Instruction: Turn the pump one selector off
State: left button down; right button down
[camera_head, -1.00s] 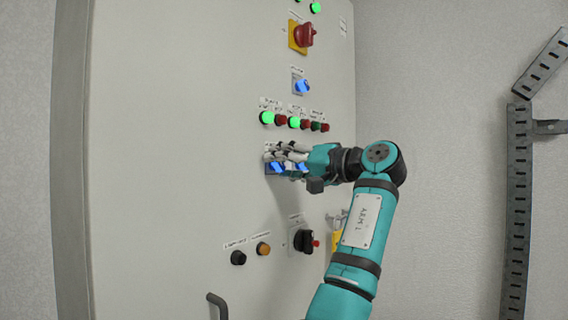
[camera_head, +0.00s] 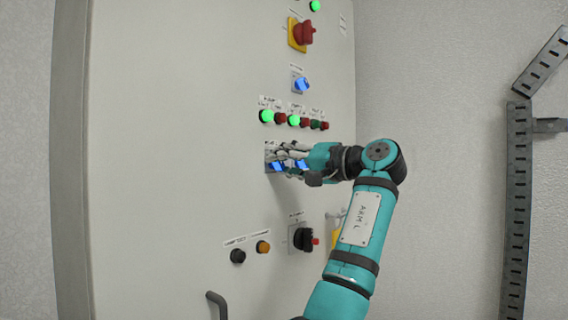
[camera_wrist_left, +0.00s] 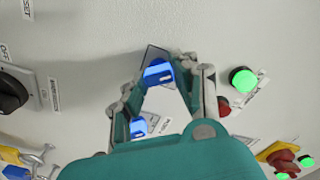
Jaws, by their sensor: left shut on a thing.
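Two blue selectors sit side by side on the cabinet door, the left one (camera_head: 277,167) and the right one (camera_head: 302,164). My left gripper (camera_head: 280,157) reaches in from the right, its fingers passing in front of the right selector to the left one. In the left wrist view, the left selector's blue knob (camera_wrist_left: 158,73) lies between the fingertips, and the gripper is shut on it. The right selector (camera_wrist_left: 137,126) shows lower, between the finger bases and partly hidden. The selector labels are too small to read. My right gripper is not in view.
Lit green buttons (camera_head: 267,116) and red buttons sit just above. Higher are another blue selector (camera_head: 300,85) and a red rotary switch (camera_head: 303,33) on yellow. Below are a black rotary switch (camera_head: 303,239), small buttons and a handle (camera_head: 217,304). The door's left side is clear.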

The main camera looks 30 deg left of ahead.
pick_arm(q)
jog(key=m, duration=0.4)
jog(key=shift+f, duration=0.1)
jog(key=shift+m, duration=1.6)
jog(key=c, duration=1)
grip_release()
jog(key=shift+c, duration=0.2)
jog(key=d, duration=1.2)
jog(key=shift+s, duration=0.4)
